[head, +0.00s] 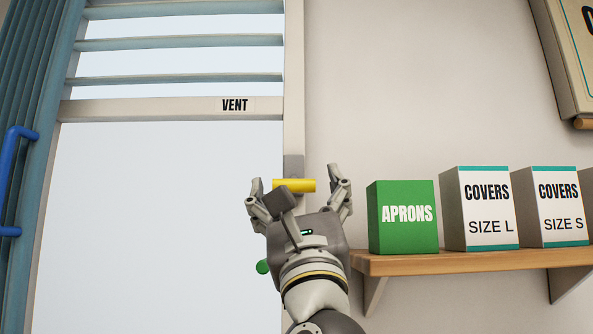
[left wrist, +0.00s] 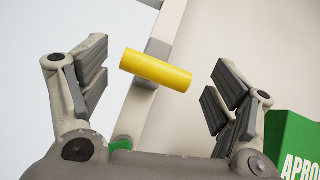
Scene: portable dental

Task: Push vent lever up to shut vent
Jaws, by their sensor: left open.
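The yellow vent lever (head: 303,185) sticks out from a grey mount on the right post of the window frame. My left gripper (head: 298,184) is open, with a finger on each side of the lever. In the left wrist view the lever (left wrist: 155,69) lies between the open fingers, with a gap on both sides, and I see no contact. The vent (head: 180,62), above the bar labelled VENT, shows slats with open gaps of sky between them. My right gripper is not in view.
A wooden shelf (head: 450,262) right of my gripper holds a green APRONS box (head: 403,232) and white COVERS boxes (head: 482,232). A green knob (head: 263,267) shows below left of the gripper. A blue handle (head: 8,180) is at the far left. The wall above the lever is clear.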

